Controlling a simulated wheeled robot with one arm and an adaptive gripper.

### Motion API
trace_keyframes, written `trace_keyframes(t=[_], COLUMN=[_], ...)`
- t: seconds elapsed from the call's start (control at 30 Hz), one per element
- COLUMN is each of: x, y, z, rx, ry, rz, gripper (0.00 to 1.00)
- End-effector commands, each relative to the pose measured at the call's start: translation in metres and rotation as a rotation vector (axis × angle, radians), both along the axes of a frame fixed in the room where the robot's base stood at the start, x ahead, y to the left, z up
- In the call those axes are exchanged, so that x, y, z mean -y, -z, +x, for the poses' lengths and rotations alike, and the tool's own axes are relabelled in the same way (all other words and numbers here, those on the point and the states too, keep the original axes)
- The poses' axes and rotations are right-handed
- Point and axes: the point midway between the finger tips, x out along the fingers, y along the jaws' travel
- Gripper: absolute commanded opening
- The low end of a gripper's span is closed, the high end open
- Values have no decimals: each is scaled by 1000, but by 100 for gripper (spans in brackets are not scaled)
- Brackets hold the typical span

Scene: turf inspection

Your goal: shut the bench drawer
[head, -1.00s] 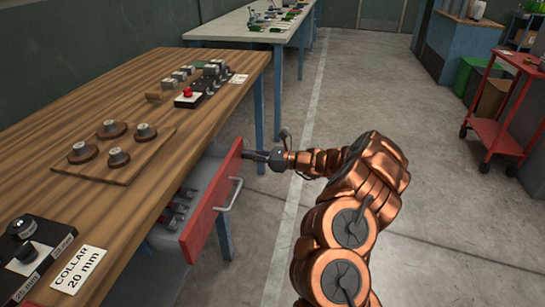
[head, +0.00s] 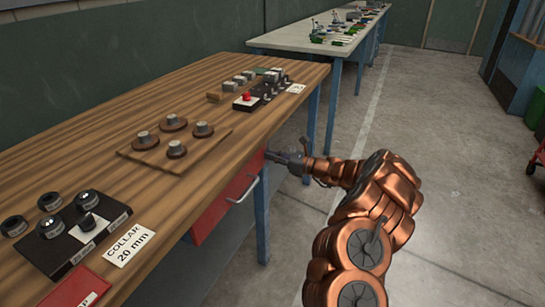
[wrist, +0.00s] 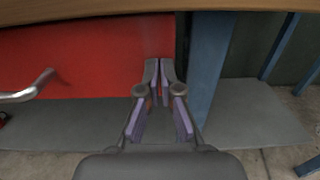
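The bench drawer's red front (head: 222,208) sits under the edge of the wooden bench top, and no drawer inside shows in the head view. It looks flush or nearly so; a small gap cannot be ruled out. Its metal handle (head: 246,187) sticks out, and also shows at the left of the wrist view (wrist: 28,90). My gripper (head: 280,156) is at the far end of the drawer front. In the wrist view, the fingertips (wrist: 160,66) are together with nothing between them, at the right end of the red front (wrist: 80,62), touching or very close.
The wooden bench top (head: 110,115) carries several collars, a plug board (head: 175,150) and a label card (head: 130,244). A blue bench leg (wrist: 208,65) stands just right of my fingers. A pale second bench (head: 300,38) is behind.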

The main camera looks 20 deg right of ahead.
Motion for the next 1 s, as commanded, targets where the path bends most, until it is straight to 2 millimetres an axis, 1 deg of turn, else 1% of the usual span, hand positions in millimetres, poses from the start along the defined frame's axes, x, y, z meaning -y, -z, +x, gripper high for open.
trace_keyframes(t=[0.03,0.07,0.17,0.27,0.37,0.47,0.6,0.8,1.0], x=[-6,-7,-7,-3,7,25,50,69,88], y=[-2,-2,-2,-3,-4,-5,-2,-2,-1], z=[2,2,1,-1,-8,-17,-36,-62,-82], rx=[2,2,2,3,3,2,3,3,2], ry=[-9,-9,-11,-11,-7,2,12,-1,-2], rz=[1,1,1,1,3,4,3,1,2], gripper=[0,0,0,0,0,0,0,0,0])
